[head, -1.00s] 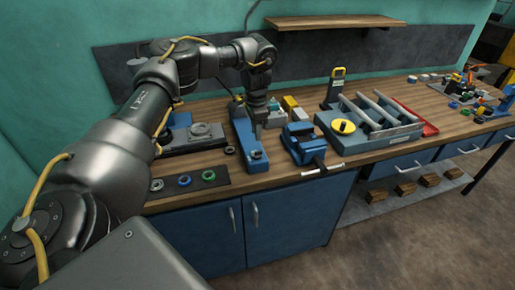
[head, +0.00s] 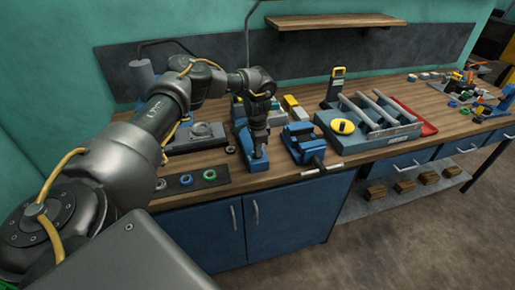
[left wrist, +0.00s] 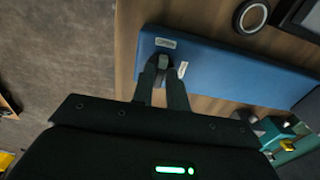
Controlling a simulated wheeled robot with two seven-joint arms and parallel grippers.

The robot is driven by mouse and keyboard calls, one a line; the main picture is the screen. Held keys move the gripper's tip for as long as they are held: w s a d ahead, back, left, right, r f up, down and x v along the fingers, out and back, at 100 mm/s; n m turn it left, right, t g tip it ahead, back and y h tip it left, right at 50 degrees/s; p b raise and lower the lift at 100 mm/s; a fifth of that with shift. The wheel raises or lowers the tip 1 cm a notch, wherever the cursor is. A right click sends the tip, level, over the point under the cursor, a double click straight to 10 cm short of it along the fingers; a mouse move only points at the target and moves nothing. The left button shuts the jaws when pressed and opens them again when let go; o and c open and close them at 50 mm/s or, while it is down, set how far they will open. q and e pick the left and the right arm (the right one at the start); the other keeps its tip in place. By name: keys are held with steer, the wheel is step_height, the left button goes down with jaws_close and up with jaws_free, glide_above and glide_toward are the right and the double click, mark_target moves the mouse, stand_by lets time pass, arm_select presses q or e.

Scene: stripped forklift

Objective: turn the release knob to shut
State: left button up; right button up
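A long blue fixture (head: 255,164) lies on the bench below my left arm. In the left wrist view its blue top (left wrist: 225,72) carries small pale labels. A small grey knob (left wrist: 164,62) shows near its end; I take it for the release knob. My left gripper (left wrist: 162,68) points down at it, one fingertip on each side. I cannot tell whether the fingers press on it or stand just clear. In the head view the left gripper (head: 255,150) is over the fixture's front end and hides the knob. My right gripper is not in view.
A blue vise (head: 303,142) stands close to the right, then a blue unit with a yellow knob (head: 343,127) and rollers. A dark mat with rings (head: 190,180) lies to the left. A shelf (head: 335,20) hangs above. The floor in front is free.

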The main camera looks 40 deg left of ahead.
arm_select(q)
jaws_close()
steer(key=shift+m, duration=0.4)
steer(key=m, duration=0.3)
steer(key=shift+p, duration=0.4)
steer(key=m, duration=0.2)
steer(key=shift+m, duration=0.3)
steer(key=m, duration=0.4)
steer(key=shift+m, duration=0.3)
steer(key=shift+m+b, duration=0.4)
steer(key=shift+m, duration=1.5)
